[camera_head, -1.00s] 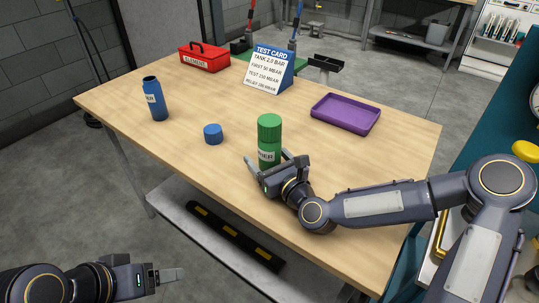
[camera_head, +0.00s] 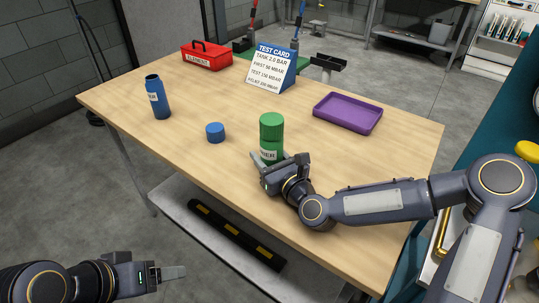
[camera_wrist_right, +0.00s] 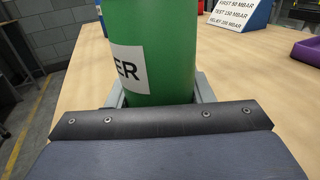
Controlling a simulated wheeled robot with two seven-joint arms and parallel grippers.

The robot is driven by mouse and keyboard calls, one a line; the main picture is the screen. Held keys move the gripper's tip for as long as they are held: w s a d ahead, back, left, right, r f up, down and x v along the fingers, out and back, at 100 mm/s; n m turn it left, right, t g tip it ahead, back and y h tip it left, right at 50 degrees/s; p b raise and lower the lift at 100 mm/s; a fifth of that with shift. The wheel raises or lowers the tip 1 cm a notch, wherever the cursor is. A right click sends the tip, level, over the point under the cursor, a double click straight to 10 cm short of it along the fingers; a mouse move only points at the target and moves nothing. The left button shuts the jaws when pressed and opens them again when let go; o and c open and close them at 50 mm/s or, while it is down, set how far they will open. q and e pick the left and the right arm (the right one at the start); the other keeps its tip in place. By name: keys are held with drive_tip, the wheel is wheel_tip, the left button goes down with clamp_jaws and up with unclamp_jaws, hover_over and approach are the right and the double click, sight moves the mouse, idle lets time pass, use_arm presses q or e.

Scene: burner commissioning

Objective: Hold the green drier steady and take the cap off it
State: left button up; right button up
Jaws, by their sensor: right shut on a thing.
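The green drier (camera_head: 270,147) stands upright on the wooden table, with its green cap (camera_head: 271,120) on top. My right gripper (camera_head: 281,160) is shut on the drier's lower body. In the right wrist view the green body (camera_wrist_right: 158,60) with its white label sits between the two fingers, and the cap is out of that picture. My left gripper (camera_head: 172,272) is low at the left, away from the table and empty. Its fingers are seen side-on, so I cannot tell whether they are apart.
An uncapped blue drier (camera_head: 158,100) and a loose blue cap (camera_head: 215,132) are on the table (camera_head: 200,165) to the left. A purple tray (camera_head: 348,112), a test card (camera_head: 271,66) and a red element box (camera_head: 206,56) stand farther back. The table's front left is clear.

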sight(268, 138)
drive_tip(key=shift+r, duration=0.5)
wheel_tip(268, 138, up, 3)
drive_tip(key=shift+s+f+p, duration=0.1)
drive_tip(key=shift+f+p, duration=0.05)
drive_tip(key=shift+p, duration=0.15)
drive_tip(key=s+r, duration=0.2)
drive_tip(key=r, duration=0.1)
drive_tip(key=s+r+p, duration=0.1)
drive_tip(key=s+r, duration=0.2)
drive_tip(key=s+r+p, duration=0.1)
drive_tip(key=s+r, duration=0.2)
drive_tip(key=s, duration=0.5)
drive_tip(key=shift+s+r, duration=0.2)
drive_tip(key=shift+s, duration=0.2)
drive_tip(key=shift+d, duration=0.1)
drive_tip(key=o, duration=0.6)
clamp_jaws()
